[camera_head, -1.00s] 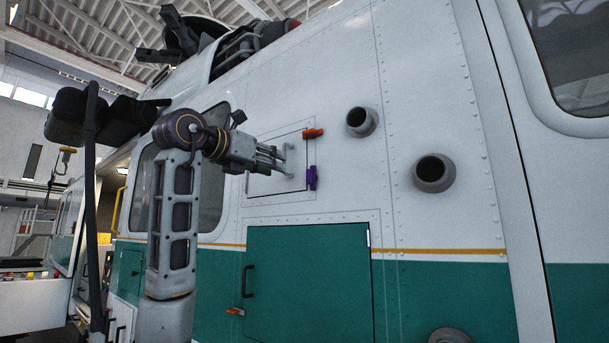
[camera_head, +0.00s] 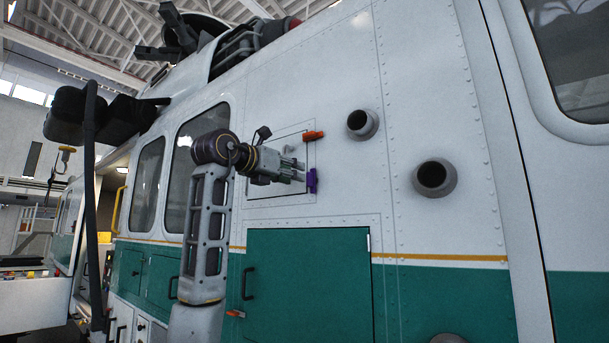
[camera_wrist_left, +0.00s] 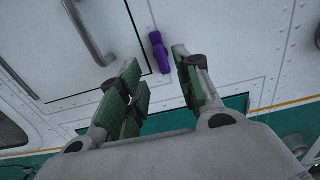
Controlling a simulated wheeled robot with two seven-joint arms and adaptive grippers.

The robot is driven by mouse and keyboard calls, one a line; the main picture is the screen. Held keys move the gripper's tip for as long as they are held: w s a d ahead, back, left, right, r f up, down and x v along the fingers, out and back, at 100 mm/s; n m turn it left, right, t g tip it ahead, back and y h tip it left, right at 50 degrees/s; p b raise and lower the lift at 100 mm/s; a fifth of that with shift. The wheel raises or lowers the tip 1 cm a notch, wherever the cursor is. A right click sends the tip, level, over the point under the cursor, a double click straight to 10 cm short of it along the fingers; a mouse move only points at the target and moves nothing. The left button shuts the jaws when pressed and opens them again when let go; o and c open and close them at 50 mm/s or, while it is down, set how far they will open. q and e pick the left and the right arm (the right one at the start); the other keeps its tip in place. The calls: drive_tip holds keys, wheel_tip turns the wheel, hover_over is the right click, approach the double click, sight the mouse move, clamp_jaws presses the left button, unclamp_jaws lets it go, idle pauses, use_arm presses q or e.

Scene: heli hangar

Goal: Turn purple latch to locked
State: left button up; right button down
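The purple latch (camera_head: 312,180) sits at the lower right edge of a small outlined panel (camera_head: 268,192) on the white helicopter side, below an orange latch (camera_head: 313,135). In the left wrist view the purple latch (camera_wrist_left: 160,53) is tilted slightly and lies just beyond the gap between the fingers. My left gripper (camera_head: 298,171) is just left of the purple latch in the head view. It also shows in the left wrist view (camera_wrist_left: 160,88), with its green-padded fingers apart and nothing between them. I cannot tell whether a fingertip touches the latch. My right gripper is out of view.
A grey handle (camera_wrist_left: 92,35) is on the panel, left of the purple latch. Two round dark ports (camera_head: 362,123) (camera_head: 434,177) stick out to the right. A green door (camera_head: 308,285) with a black handle lies below the panel.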

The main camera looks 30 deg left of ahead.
sight(307, 177)
use_arm(q)
drive_tip(key=shift+w+d+p, duration=0.15)
drive_tip(key=shift+w+p, duration=0.25)
drive_tip(key=shift+w, duration=1.2)
drive_tip(key=shift+w+d+p, duration=0.1)
drive_tip(key=shift+w+p, duration=0.3)
drive_tip(key=shift+w, duration=1.2)
clamp_jaws()
